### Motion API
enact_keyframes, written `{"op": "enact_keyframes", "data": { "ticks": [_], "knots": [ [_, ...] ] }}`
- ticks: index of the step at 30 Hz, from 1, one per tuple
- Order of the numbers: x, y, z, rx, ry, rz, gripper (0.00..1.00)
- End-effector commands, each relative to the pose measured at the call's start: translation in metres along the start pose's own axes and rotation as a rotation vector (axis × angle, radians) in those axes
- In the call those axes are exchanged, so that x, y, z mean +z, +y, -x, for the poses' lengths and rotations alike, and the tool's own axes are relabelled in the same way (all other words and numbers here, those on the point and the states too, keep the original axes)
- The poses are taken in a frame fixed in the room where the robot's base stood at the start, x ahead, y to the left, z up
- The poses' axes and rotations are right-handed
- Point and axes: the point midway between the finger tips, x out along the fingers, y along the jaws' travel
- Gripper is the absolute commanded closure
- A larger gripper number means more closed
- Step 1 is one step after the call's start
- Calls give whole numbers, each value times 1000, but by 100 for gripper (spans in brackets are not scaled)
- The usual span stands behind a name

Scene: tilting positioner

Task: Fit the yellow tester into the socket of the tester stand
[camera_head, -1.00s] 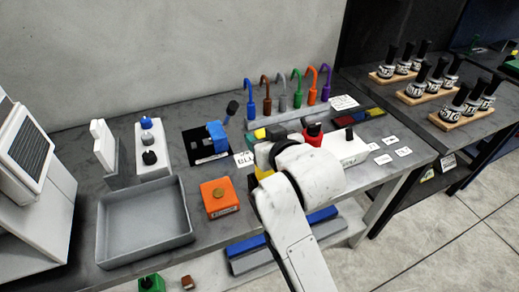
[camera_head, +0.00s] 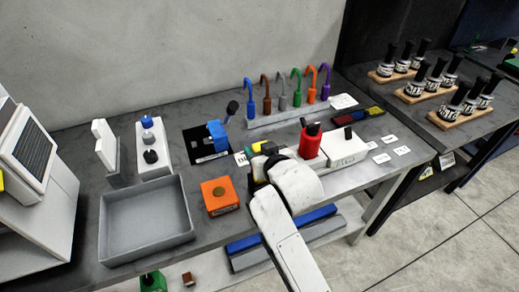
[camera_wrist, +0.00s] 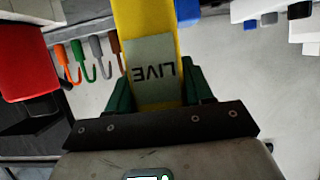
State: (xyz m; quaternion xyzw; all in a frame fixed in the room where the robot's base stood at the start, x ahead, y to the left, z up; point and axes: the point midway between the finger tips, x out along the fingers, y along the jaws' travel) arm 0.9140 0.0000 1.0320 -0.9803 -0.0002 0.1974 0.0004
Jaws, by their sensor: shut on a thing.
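My gripper (camera_wrist: 160,92) is shut on the yellow tester (camera_wrist: 149,16), which runs up between its green fingers in the wrist view. The tester bears a grey label reading LIVE, upside down there; its far end is out of that frame. In the head view a small part of the yellow tester (camera_head: 256,148) shows beyond my white wrist, which hides most of the gripper. The tester is over the bench, left of a red holder (camera_head: 311,142) and a white block (camera_head: 345,148). I cannot tell which fixture is the tester stand, and no socket is clearly visible.
An orange box (camera_head: 219,195) and a grey tray (camera_head: 103,225) lie left of my arm. A blue fixture (camera_head: 216,132) stands on a black mat behind. Coloured hooks stand in a grey rack (camera_head: 289,116) at the back. White cards lie on the right.

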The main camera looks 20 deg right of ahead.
Motion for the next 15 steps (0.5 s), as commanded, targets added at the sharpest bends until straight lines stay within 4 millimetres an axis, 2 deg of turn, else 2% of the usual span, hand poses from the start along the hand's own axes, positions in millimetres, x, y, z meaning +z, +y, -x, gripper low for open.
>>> {"op": "enact_keyframes", "data": {
  "ticks": [2,3,10,15],
  "knots": [
    [3,0,-1,0,0,0,100],
    [3,0,-1,0,-1,0,47],
    [2,0,-1,0,-1,0,25],
    [2,0,-1,0,-1,0,24]
  ]
}}
